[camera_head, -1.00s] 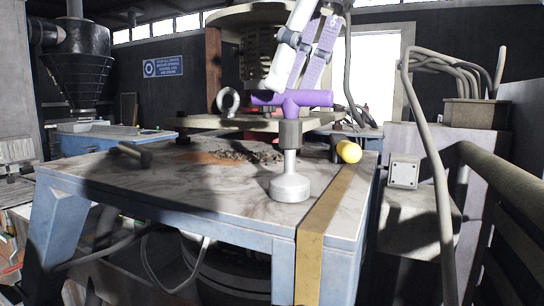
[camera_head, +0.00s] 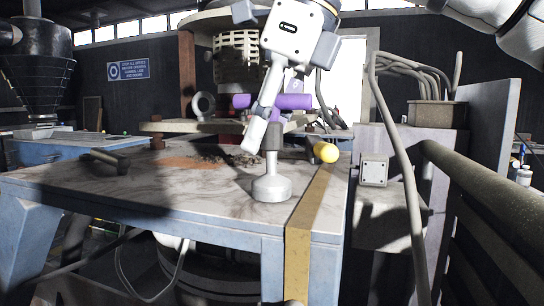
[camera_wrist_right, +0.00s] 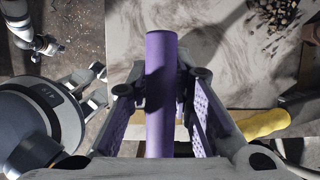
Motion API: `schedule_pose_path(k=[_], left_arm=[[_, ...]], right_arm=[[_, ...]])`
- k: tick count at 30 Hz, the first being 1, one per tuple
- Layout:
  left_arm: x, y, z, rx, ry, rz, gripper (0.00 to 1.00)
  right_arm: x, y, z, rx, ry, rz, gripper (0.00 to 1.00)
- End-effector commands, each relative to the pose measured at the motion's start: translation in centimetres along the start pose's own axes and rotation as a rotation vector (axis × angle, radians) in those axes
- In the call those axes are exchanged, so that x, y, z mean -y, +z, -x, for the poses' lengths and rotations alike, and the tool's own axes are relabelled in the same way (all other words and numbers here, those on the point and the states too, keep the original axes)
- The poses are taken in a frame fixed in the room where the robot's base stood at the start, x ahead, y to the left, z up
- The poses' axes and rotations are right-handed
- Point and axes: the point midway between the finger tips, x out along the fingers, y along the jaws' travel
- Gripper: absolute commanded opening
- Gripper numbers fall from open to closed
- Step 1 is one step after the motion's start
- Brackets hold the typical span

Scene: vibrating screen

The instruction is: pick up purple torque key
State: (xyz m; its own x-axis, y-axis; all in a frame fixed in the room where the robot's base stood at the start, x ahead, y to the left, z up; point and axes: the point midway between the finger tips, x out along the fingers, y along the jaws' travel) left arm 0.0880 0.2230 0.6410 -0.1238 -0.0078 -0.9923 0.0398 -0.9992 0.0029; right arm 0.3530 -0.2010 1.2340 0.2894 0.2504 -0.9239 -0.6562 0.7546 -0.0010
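The purple torque key (camera_head: 293,101) has a purple T-shaped handle and a grey shaft. It stands upright on a round grey base (camera_head: 271,188) on the table. My right gripper (camera_head: 262,118) comes down from above at the handle, and one finger crosses in front of it. In the right wrist view the purple handle (camera_wrist_right: 161,90) lies between the two fingers (camera_wrist_right: 162,88), with gaps showing on both sides. The right gripper looks open around it. Parts of my other arm seem to show at the left of that view, but its grip is unclear.
The stained table (camera_head: 150,187) has a yellow strip (camera_head: 308,220) near its right edge. A yellow-tipped handle (camera_head: 326,152) lies right of the key. A hammer-like tool (camera_head: 110,160) and a gravel pile (camera_head: 230,158) are to the left. The vibrating machine (camera_head: 235,60) stands behind.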

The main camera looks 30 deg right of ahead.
Motion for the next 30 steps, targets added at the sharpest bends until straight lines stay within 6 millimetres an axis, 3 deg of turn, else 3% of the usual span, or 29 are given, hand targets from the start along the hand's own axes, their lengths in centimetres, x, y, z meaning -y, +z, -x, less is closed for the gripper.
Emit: schedule_pose_path(k=[9, 21, 30], left_arm=[[0.0, 0.0, 0.0, 0.000, 0.000, 0.000, 0.00], [0.0, 0.0, 0.0, -0.001, 0.000, 0.000, 0.00], [0.0, 0.0, 0.0, -0.001, 0.000, 0.000, 0.00]], right_arm=[[0.0, 0.3, 0.5, 0.001, -0.001, -0.001, 0.00], [0.0, 3.4, 7.9, 0.000, -0.002, -0.002, 0.00], [0.0, 3.9, 9.3, 0.000, 0.000, 0.001, 0.00]])
